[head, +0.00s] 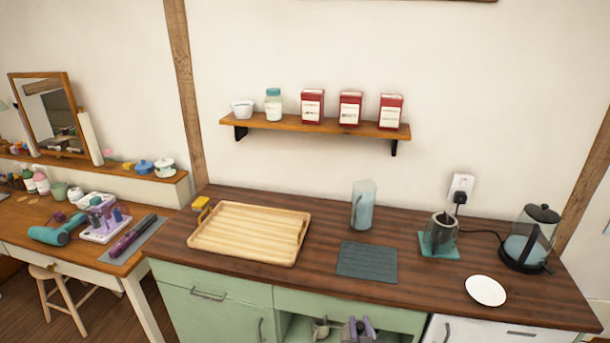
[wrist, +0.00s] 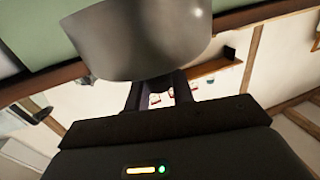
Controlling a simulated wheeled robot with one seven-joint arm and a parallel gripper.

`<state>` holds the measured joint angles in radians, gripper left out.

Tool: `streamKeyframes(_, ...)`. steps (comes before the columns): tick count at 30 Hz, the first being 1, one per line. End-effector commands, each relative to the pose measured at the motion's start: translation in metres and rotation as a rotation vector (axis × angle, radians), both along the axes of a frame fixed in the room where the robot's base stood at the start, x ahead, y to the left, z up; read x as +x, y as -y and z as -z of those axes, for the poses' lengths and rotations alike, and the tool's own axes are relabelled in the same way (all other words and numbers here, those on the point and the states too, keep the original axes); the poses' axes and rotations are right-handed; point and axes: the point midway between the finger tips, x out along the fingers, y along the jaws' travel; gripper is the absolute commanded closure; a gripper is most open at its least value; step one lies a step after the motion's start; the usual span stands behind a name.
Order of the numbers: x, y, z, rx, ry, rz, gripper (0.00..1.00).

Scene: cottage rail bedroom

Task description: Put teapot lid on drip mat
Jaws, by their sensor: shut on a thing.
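In the wrist view my gripper (wrist: 160,95) is shut on a smooth grey rounded thing, which I take to be the teapot lid (wrist: 140,42). It fills the top middle of that view, and its far side is hidden. The dark grey-green drip mat (head: 367,262) lies flat and bare on the wooden counter. A dark open-topped pot (head: 440,232), seemingly the teapot, stands on a teal mat (head: 427,250) to its right.
A wooden tray (head: 248,256) lies left of the drip mat. A clear jug (head: 362,205) stands behind it. A white plate (head: 486,291) and a glass kettle (head: 529,240) are at the right. A wall shelf (head: 300,127) hangs above. An open cubby below holds small items.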

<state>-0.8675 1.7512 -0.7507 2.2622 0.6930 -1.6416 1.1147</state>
Motion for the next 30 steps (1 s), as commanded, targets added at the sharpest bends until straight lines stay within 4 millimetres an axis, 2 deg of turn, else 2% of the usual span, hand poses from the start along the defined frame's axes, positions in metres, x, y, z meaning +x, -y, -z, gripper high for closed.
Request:
streamKeyframes(11,-0.002,0.001,0.004,0.000,-0.003,0.001,1.00)
streamKeyframes(21,-0.036,0.003,0.048,0.002,-0.005,0.002,1.00)
streamKeyframes(30,-0.044,0.000,0.055,-0.001,0.001,0.000,1.00)
